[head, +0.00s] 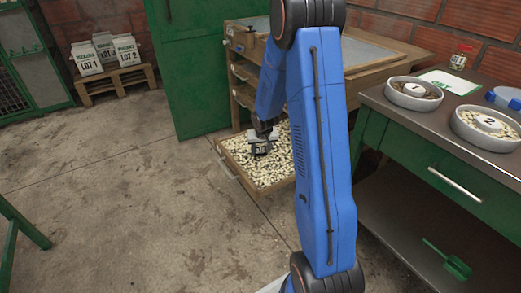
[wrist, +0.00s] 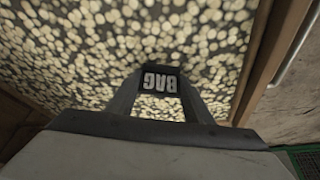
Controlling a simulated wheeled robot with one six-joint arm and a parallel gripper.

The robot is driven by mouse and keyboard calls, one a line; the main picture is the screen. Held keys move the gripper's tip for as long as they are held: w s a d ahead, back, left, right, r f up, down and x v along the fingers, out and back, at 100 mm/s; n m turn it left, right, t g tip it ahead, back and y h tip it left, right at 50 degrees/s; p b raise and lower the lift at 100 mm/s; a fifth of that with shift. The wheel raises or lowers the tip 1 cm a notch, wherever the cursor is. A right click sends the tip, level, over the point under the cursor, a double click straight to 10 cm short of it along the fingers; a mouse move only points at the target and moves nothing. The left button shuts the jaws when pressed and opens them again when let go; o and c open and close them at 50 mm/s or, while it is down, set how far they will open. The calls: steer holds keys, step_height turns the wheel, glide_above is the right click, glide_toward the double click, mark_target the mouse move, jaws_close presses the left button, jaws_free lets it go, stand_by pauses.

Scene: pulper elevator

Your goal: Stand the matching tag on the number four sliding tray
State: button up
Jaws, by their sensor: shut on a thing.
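My gripper (wrist: 160,82) is shut on a small dark tag (wrist: 160,80) with pale letters that read BAG, upside down in the wrist view. In the head view the tag (head: 261,149) shows small and dark above the pulled-out sliding tray (head: 236,172). The tray is full of pale beans and also fills most of the wrist view, with its wooden rim (wrist: 258,62) at the right. I cannot tell whether the tag touches the beans. No number shows on the tray.
A wooden rack (head: 385,62) holds the trays, with a green door (head: 186,70) at its left. A green bench (head: 440,140) at the right bears bowls numbered 1 (head: 413,93) and 2 (head: 487,127). Lot bags (head: 86,58) stand on a pallet.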

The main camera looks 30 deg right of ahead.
steer(key=o, duration=1)
steer(key=v, duration=1.2)
steer(key=s+a+r+n, duration=0.2)
steer(key=s+a+r, duration=0.8)
steer(key=s+r, duration=0.4)
steer(key=s+a+r, duration=0.1)
steer(key=s+a, duration=0.1)
steer(key=s, duration=0.5)
steer(key=s+a+r+n+y, duration=0.1)
steer(key=s+a+r, duration=0.1)
steer(key=s, duration=0.5)
steer(key=s+a+r+n, duration=0.1)
steer(key=s+a, duration=0.2)
steer(key=s, duration=0.4)
steer(key=shift+s+r+y, duration=0.3)
steer(key=shift+s+r, duration=0.05)
